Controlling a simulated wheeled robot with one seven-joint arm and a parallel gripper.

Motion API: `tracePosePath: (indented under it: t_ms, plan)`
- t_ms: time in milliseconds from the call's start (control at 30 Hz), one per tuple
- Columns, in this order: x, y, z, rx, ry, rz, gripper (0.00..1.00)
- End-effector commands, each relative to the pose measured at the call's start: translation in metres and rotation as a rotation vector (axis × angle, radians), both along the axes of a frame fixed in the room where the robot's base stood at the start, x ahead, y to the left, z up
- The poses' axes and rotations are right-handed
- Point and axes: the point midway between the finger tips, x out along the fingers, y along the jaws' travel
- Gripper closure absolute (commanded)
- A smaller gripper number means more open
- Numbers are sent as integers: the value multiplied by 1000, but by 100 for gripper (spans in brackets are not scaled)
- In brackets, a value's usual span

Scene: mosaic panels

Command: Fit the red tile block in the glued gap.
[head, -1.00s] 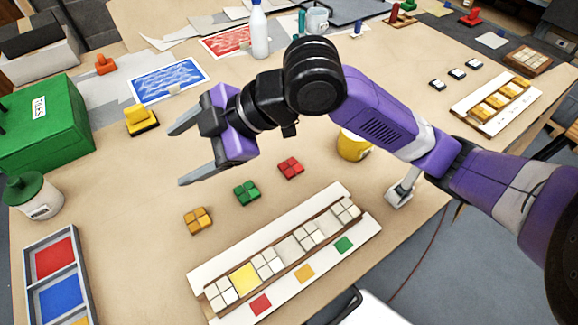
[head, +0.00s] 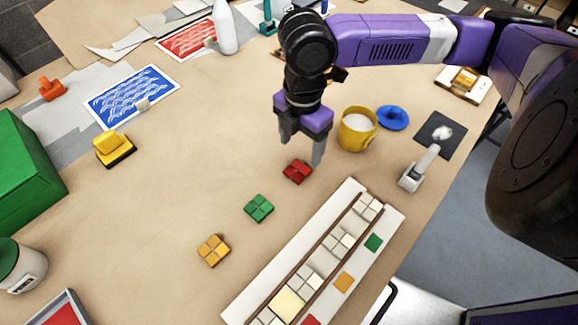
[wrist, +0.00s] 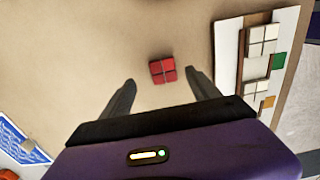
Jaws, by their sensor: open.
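The red tile block (head: 298,171), a square of small red tiles, lies flat on the table. My gripper (head: 302,154) is open and empty, pointing down just above and behind it. In the wrist view the red block (wrist: 162,70) appears between the two spread fingertips (wrist: 160,78), touching neither. The mosaic panel (head: 258,295) lies at the lower right, with white tile groups alternating with gaps. The glued gap (head: 289,304) is pale yellow and empty, near the panel's front end, beside a red mark (head: 311,321) cut by the picture edge.
A green block (head: 259,208) and an orange block (head: 213,250) lie in line with the red one.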

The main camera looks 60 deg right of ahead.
Motion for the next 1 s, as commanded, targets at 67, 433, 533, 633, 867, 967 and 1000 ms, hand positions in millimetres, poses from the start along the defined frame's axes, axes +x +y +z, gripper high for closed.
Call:
tracePosePath:
  t_ms: [67,433,533,633,867,967,1000]
  plan:
    - [-1,1,-9,2,1,-1,29]
    - [-5,1,-54,5,-1,-1,29]
    - [-5,0,-64,4,-1,0,29]
    - [-5,0,-67,2,-3,0,29]
    - [-5,0,-67,2,-4,0,37]
    - [-5,0,-67,2,-4,0,57]
    - [-5,0,-67,2,-4,0,64]
